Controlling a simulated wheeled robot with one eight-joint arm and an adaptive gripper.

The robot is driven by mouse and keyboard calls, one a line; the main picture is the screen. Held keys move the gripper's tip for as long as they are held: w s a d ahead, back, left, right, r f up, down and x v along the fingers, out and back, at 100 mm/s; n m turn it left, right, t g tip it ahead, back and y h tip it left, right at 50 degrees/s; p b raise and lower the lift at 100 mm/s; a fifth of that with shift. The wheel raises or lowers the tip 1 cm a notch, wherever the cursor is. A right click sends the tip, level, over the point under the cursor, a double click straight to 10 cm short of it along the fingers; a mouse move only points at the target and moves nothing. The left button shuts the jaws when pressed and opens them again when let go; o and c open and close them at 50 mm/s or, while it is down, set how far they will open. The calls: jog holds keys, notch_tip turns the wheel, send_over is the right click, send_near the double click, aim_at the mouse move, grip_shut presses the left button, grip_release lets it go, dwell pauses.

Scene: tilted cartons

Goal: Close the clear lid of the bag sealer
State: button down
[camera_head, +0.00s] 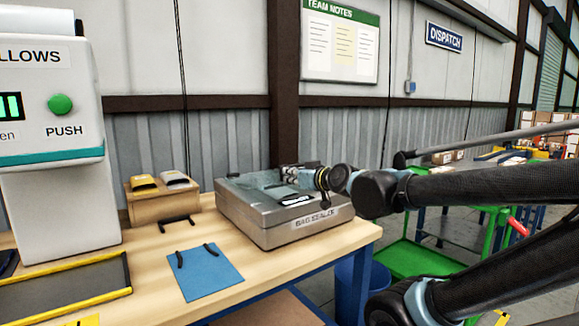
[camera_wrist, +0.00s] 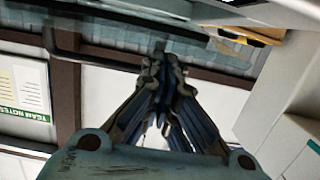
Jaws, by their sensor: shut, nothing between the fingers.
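The bag sealer (camera_head: 270,229) is a grey box with its name on the front, near the right end of the wooden table. Its clear lid (camera_head: 252,181) shows as a pale see-through panel over the top in the head view. It looks low over the box, but I cannot tell whether it lies fully flat. My gripper (camera_head: 288,174) is over the sealer's back right part, with the arm reaching in from the right. Its fingers are together and empty in the wrist view (camera_wrist: 163,62). Whether they touch the lid is unclear.
A blue mat (camera_head: 205,272) with two dark strips lies in front of the sealer. A wooden box (camera_head: 150,205) with two packets stands to its left. A white machine (camera_head: 60,190) with a green button is at the far left. A green cart (camera_head: 425,258) stands right of the table.

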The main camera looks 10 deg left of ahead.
jog(key=shift+s+d+f, duration=0.1)
jog(key=shift+f, duration=0.75)
